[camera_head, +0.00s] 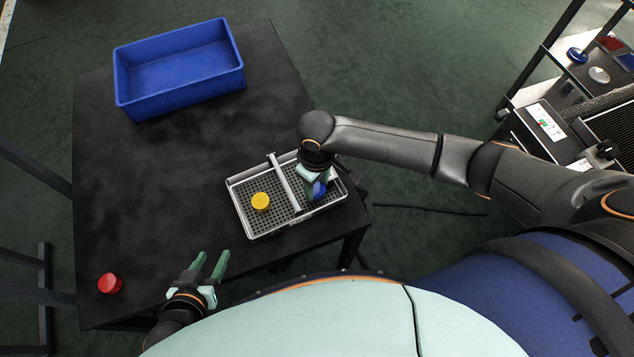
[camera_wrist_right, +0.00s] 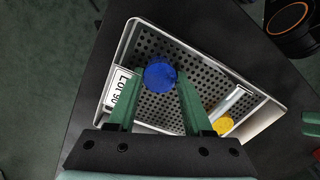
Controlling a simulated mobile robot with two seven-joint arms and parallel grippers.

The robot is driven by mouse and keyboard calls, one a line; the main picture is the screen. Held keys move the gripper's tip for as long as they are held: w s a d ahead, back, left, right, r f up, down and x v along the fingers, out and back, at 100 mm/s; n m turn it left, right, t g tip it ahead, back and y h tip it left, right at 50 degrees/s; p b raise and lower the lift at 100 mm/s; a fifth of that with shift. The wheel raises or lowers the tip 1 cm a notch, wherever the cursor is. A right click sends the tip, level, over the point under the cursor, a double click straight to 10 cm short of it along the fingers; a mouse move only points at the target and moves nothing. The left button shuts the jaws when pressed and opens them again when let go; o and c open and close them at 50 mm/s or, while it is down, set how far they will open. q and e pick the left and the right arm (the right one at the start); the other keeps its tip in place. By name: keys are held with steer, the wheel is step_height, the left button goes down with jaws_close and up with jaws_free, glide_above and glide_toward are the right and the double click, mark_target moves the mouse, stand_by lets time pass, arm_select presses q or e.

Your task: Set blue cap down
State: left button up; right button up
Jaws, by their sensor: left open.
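The blue cap (camera_wrist_right: 160,76) is between the fingertips of my right gripper (camera_wrist_right: 161,80), which appears shut on it. In the head view the blue cap (camera_head: 320,189) is partly hidden by that gripper (camera_head: 314,187), over the right compartment of the perforated tray (camera_head: 240,208). I cannot tell whether the cap touches the tray floor. A yellow cap (camera_head: 260,201) lies in the left compartment, across the divider bar (camera_head: 284,182). My left gripper (camera_head: 211,266) is open and empty near the table's front edge.
A blue bin (camera_head: 180,98) stands empty at the back of the dark table (camera_head: 150,170). A red cap (camera_head: 110,283) lies at the front left. The table between them is clear. A rack with several caps and a panel (camera_head: 545,122) stands at the right.

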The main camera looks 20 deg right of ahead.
mark_target(317, 188)
arm_select(q)
steer(key=shift+f, duration=0.1)
arm_select(e)
steer(key=o, duration=0.4)
steer(key=shift+o, duration=0.2)
arm_select(q)
steer(key=r+p, duration=0.1)
steer(key=p, duration=0.1)
steer(key=r+p, duration=0.1)
steer(key=shift+w+r, duration=0.25)
steer(key=shift+r, duration=0.1)
steer(key=shift+a+f, duration=0.1)
steer(key=shift+f, duration=0.05)
steer(key=shift+s+f, duration=0.3)
steer(key=shift+s, duration=0.25)
arm_select(e)
step_height(317, 188, up, 12)
